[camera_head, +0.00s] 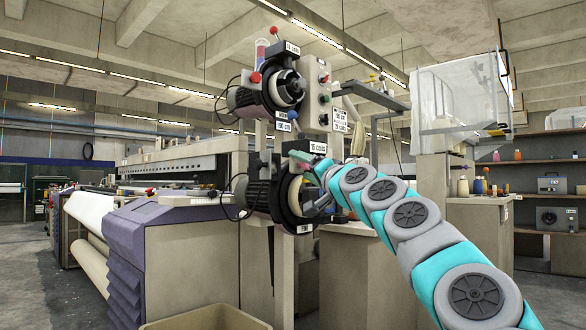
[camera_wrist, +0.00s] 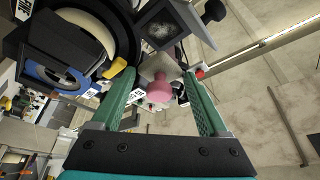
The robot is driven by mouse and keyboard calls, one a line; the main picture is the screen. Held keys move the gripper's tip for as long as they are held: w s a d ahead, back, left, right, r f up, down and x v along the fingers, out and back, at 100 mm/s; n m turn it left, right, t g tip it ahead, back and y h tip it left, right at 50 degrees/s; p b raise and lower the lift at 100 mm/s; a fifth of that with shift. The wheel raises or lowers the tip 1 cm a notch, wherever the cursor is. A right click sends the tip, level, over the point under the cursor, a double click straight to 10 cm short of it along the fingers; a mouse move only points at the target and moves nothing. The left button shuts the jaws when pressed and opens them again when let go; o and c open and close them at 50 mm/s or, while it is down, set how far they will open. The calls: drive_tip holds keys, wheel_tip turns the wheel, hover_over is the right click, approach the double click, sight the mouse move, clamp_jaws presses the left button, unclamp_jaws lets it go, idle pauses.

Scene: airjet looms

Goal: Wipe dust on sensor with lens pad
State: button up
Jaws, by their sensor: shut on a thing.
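In the wrist view, my gripper (camera_wrist: 164,72) has its two green fingers on either side of the lens pad, a pale square plate (camera_wrist: 157,66) with a pink knob (camera_wrist: 159,90). Just beyond the pad is a dark-framed box whose square face shows pale, speckled dust; it looks like the sensor (camera_wrist: 162,31). The pad is close to the sensor's lower edge; I cannot tell whether they touch.
A second feeder (camera_head: 268,90) is mounted above on the same stand. Close to my fingers in the wrist view are a round black feeder rim with a yellow tab (camera_wrist: 118,73) and a red knob (camera_wrist: 200,73). A purple-topped loom cabinet (camera_head: 165,230) stands left; a bin (camera_head: 207,320) is below.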

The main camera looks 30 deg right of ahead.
drive_tip(key=w+a+p, duration=0.1)
drive_tip(key=w+a, duration=0.1)
drive_tip(key=w, duration=0.4)
drive_tip(key=shift+a, duration=0.2)
idle(0.4)
drive_tip(key=shift+w+a+p, duration=0.15)
drive_tip(key=shift+w+p, duration=0.1)
drive_tip(key=shift+w, duration=0.25)
drive_tip(key=shift+w+a+p, duration=0.15)
drive_tip(key=shift+w+p, duration=0.1)
drive_tip(key=shift+w, duration=0.25)
idle(0.5)
drive_tip(key=shift+w+a, duration=0.1)
drive_tip(key=shift+w, duration=0.05)
